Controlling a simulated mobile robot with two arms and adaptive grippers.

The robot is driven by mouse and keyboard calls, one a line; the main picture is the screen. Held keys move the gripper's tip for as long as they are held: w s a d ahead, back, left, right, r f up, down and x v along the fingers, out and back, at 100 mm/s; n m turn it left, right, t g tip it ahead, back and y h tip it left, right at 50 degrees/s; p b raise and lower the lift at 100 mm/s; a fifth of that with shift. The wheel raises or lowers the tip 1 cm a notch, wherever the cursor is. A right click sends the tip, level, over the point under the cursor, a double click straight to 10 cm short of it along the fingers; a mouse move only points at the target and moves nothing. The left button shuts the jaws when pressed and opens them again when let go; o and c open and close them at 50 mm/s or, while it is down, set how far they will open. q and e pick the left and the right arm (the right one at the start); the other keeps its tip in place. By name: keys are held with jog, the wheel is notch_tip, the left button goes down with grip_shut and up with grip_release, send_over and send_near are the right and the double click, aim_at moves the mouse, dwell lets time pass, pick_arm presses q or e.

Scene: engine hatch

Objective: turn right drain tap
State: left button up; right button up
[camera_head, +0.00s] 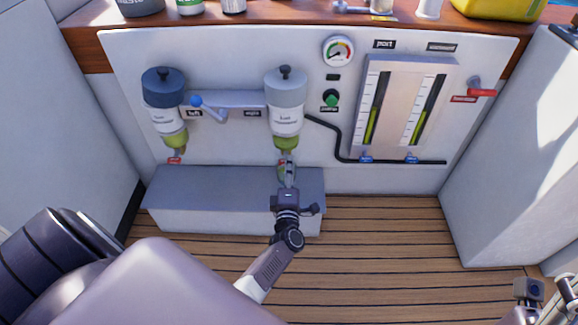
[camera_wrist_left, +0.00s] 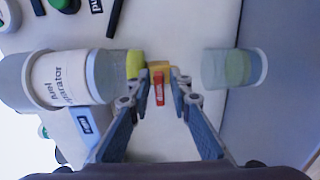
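The right separator (camera_head: 287,105) is a grey-capped white canister on the white panel, with a yellow-green bowl at its bottom. Its red drain tap (camera_wrist_left: 158,92) shows in the left wrist view beside the yellow-green end. In the head view the tap is hidden behind my left gripper (camera_head: 287,165). In the left wrist view my left gripper (camera_wrist_left: 160,80) is open, one finger on each side of the tap; I cannot tell if they touch it. Parts of my right arm show at the lower right corner of the head view; its finger state is unclear.
A clear cup (camera_wrist_left: 235,68) with greenish content is below the tap. The left separator (camera_head: 165,100) has its own red tap (camera_head: 175,160). A blue-knobbed lever (camera_head: 208,108) sits between the separators. A grey step (camera_head: 190,205) runs below; gauges (camera_head: 405,105) are right.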

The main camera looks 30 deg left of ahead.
pick_arm(q)
jog(key=shift+o, duration=0.8)
jog(key=v, duration=0.7)
jog(key=shift+s+d, duration=0.15)
jog(key=shift+s, duration=0.05)
jog(key=shift+r, duration=0.1)
